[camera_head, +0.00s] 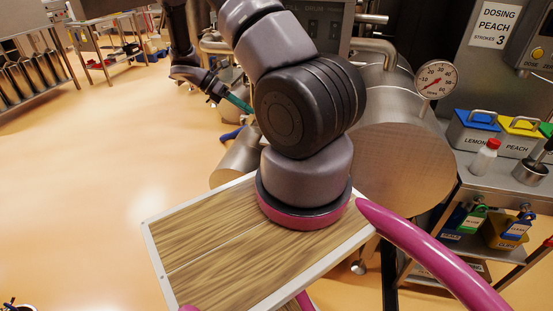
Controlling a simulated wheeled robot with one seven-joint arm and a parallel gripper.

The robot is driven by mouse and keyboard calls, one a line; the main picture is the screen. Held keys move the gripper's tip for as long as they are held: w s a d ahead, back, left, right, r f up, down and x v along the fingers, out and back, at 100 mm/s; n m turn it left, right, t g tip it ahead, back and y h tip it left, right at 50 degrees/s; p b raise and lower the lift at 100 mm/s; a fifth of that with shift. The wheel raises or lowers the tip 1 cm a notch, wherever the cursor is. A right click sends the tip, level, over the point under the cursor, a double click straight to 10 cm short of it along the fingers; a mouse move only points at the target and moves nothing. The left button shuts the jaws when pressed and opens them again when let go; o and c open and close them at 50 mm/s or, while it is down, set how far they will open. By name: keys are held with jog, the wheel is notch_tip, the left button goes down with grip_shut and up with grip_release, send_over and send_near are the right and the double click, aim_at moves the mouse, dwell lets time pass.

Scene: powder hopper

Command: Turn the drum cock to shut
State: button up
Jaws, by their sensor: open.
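My gripper (218,94) is at the upper left of centre, at the end of my dark forearm, pointing down and to the right. Its jaws are open. A teal bar (238,103) shows at its tip; I cannot tell if it is a finger or a handle. A blue lever-like piece (232,134) lies just below and apart from it; I cannot tell if this is the drum cock's handle. The large steel drum (405,160) stands right of centre. My own arm hides its left side and much of the pipework there.
A round dial gauge (436,79) stands above the drum. A steel cart (470,160) at right carries lemon and peach bins (519,137) and a red-capped bottle (485,155). A magenta rail (430,250) crosses in front. Open floor (80,190) lies at left.

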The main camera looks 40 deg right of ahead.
jog(key=s+d+f+n+h, duration=0.4)
jog(key=f+n, duration=0.3)
jog(key=f, duration=0.4)
jog(key=s+d+f+n+h, duration=0.1)
jog(key=d+f+n+h, duration=0.4)
jog(key=f+n, duration=0.45)
jog(key=shift+m, duration=0.95)
jog(key=shift+f+x, duration=0.3)
jog(key=shift+x, duration=1.2)
jog(key=shift+f+x, duration=0.35)
jog(key=shift+x, duration=1.2)
jog(key=shift+f+x, duration=0.3)
jog(key=shift+x, duration=1.2)
grip_shut()
